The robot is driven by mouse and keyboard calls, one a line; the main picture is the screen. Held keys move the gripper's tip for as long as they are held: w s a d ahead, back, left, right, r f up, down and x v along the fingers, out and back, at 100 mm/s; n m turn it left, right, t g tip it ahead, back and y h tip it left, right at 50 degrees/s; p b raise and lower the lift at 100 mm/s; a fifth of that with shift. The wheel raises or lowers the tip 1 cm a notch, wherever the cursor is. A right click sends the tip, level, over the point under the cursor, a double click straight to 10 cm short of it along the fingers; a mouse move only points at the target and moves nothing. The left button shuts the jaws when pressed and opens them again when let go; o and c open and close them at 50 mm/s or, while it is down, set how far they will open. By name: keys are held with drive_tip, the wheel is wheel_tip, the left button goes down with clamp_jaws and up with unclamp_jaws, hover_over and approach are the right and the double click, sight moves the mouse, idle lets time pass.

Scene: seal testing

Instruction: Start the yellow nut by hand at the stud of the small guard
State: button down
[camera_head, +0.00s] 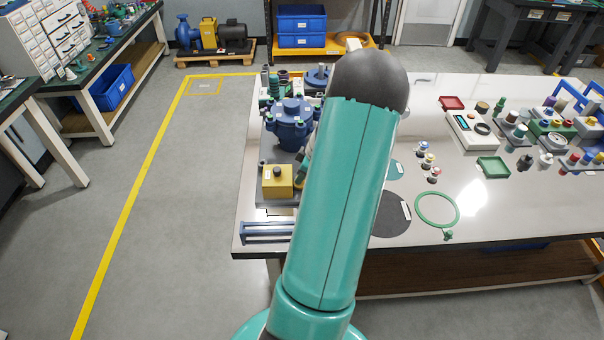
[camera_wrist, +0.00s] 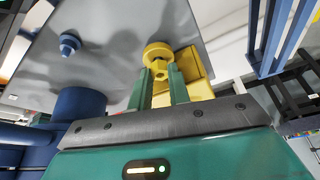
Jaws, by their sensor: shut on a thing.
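In the wrist view, my gripper (camera_wrist: 161,83) has its two green fingers shut on the yellow nut (camera_wrist: 157,51), a round flanged piece at the fingertips. A yellow block (camera_wrist: 195,66), which looks like the small guard, is just right of and behind the fingers. Its stud is not clearly visible, and I cannot tell whether the nut touches it. In the head view, the yellow block (camera_head: 277,182) sits at the bench's left end, in front of the blue pump (camera_head: 291,124). My arm hides the nut and most of my gripper there.
The wrist view shows a blue bolt-like piece (camera_wrist: 69,44) on a grey plate and a blue rail frame (camera_wrist: 269,35) at right. In the head view, a blue rail frame (camera_head: 266,232) lies by the bench's front left corner. A green ring (camera_head: 437,223) lies right of my arm.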

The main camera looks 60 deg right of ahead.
drive_tip(key=m+h, duration=0.1)
drive_tip(key=m, duration=0.3)
drive_tip(key=shift+a+h, duration=0.1)
drive_tip(key=shift+h, duration=0.3)
drive_tip(key=shift+w+a+m, duration=0.1)
drive_tip(key=shift+a+m, duration=0.05)
drive_tip(key=shift+m, duration=0.75)
drive_tip(key=c, duration=1.3)
unclamp_jaws()
drive_tip(key=shift+f+m+h, duration=0.1)
drive_tip(key=shift+m+h, duration=0.2)
drive_tip(key=shift+o, duration=0.3)
drive_tip(key=shift+w+a, duration=0.15)
drive_tip(key=shift+a, duration=0.1)
drive_tip(key=shift+w+r, duration=0.15)
drive_tip(key=shift+r, duration=0.3)
wheel_tip(320, 180, up, 8)
drive_tip(key=shift+s+d+g, duration=0.3)
drive_tip(key=shift+s, duration=0.05)
